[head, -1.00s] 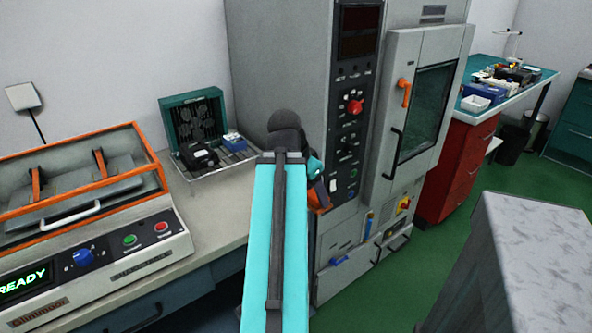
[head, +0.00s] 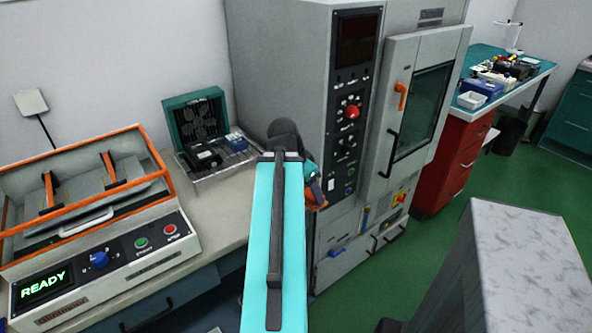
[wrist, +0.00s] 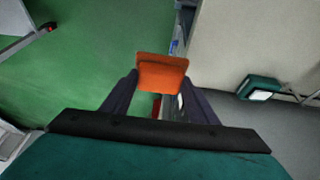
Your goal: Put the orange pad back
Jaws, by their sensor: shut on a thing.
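The orange pad (wrist: 162,73) is between the two dark fingers of my gripper (wrist: 160,88) in the wrist view, and the jaws are shut on it. The pad is held in the air, with green floor and a pale cabinet side beyond it. In the head view my arm covers most of the gripper. A small orange piece (head: 314,195) shows at the arm's far end, in front of the tall grey chamber; I cannot tell whether it is the pad or part of the gripper.
An orange-framed machine (head: 98,268) reading READY and an open green case (head: 199,118) stand on the left bench. A red cabinet (head: 463,160) and a pale block (head: 520,265) are at right. Green floor lies between.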

